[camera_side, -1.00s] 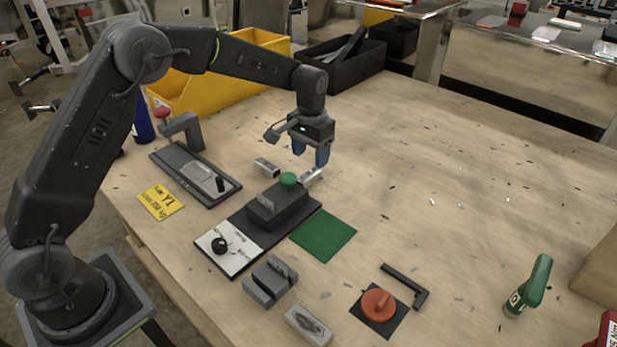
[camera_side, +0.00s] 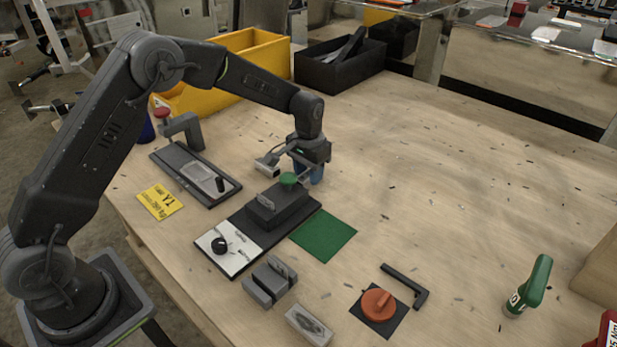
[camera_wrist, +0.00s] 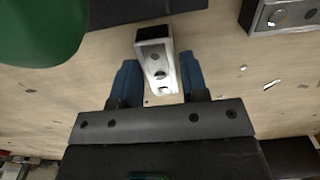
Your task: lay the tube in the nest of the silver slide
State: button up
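The tube, a short silver square piece with a dark end and holes (camera_wrist: 152,62), lies beside the dark block with the green button in the wrist view. In the side view my gripper mostly hides it. My gripper (camera_side: 308,173) points down over it. In the wrist view its blue fingers (camera_wrist: 161,75) stand open on either side of the tube, with a gap at each side. I take the silver slide to be the silver plate (camera_side: 203,177) with a black knob on the dark rail at left; whether its nest is empty is too small to tell.
The dark block (camera_side: 277,205) with its green button (camera_side: 288,179) stands close to my gripper. A small silver block (camera_side: 266,167) lies just left of it. A green mat (camera_side: 323,235), grey blocks (camera_side: 270,281) and an orange knob (camera_side: 378,304) lie nearer. The right of the table is mostly clear.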

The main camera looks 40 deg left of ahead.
aim_at(305, 173)
jog(key=c, duration=0.7)
jog(key=shift+o, duration=0.2)
jog(key=shift+r, duration=0.1)
jog(key=shift+r, duration=0.45)
jog(key=r, duration=0.3)
jog(key=shift+s+a+r, duration=0.1)
jog(key=shift+a+r, duration=0.25)
jog(key=shift+a, duration=0.05)
jog(key=s+a+r, duration=0.5)
jog(key=a+r, duration=0.1)
jog(key=a, duration=0.3)
jog(key=s+d+m, duration=0.1)
jog(key=d, duration=0.3)
jog(key=s+d+m, duration=0.1)
jog(key=d, duration=0.3)
jog(key=s+d+r+m, duration=0.1)
jog(key=d, duration=0.3)
jog(key=shift+s, duration=0.2)
jog(key=shift+a, duration=0.1)
